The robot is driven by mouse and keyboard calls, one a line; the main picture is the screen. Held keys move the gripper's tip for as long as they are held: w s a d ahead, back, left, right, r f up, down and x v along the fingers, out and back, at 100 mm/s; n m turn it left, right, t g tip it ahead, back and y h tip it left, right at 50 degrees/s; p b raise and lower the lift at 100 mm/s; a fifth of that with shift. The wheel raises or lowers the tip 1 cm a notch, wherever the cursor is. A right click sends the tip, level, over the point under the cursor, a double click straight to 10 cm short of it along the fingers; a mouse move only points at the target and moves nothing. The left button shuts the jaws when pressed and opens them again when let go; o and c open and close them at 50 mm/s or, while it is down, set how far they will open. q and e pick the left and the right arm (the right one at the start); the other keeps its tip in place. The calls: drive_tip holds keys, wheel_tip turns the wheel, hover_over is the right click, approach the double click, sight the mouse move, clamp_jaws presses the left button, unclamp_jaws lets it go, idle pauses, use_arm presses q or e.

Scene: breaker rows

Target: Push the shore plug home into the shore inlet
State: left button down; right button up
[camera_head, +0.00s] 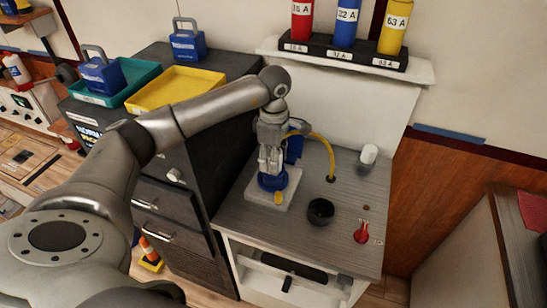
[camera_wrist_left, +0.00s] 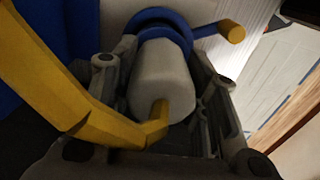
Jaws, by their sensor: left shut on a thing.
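My left gripper (camera_head: 270,165) points down over the bench and is shut on the shore plug. In the left wrist view the plug (camera_wrist_left: 165,82) is a pale grey cylinder between the fingers, with a yellow cable at its back end. The blue shore inlet (camera_head: 272,182) sits on a pale block (camera_head: 289,192) under the gripper, with a yellow tab at its front. In the wrist view a blue ring (camera_wrist_left: 160,20) surrounds the plug's far end; how deep the plug sits is hidden. A blue flap (camera_head: 294,148) stands behind the gripper. My right gripper is not in view.
The yellow cable (camera_head: 325,150) arcs to the bench top (camera_head: 345,200). A black round cup (camera_head: 320,211), a red-handled switch (camera_head: 361,233) and a white cylinder (camera_head: 369,153) stand right of the inlet. Colored cylinders fill a rack (camera_head: 340,53) on a shelf behind. Trays (camera_head: 175,90) lie left.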

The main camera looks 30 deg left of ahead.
use_arm(q)
drive_tip(key=shift+r+p, duration=0.35)
drive_tip(key=shift+r, duration=0.25)
drive_tip(key=shift+w+a+r, duration=0.1)
drive_tip(key=shift+r, duration=0.05)
drive_tip(key=shift+r+b, duration=0.1)
drive_tip(key=shift+b, duration=0.25)
idle(1.4)
drive_tip(key=shift+d+f+b, duration=0.2)
drive_tip(key=shift+f+b, duration=0.4)
drive_tip(key=shift+f, duration=0.1)
drive_tip(key=c, duration=0.7)
unclamp_jaws()
drive_tip(key=shift+s, duration=0.2)
drive_tip(key=shift+c, duration=0.2)
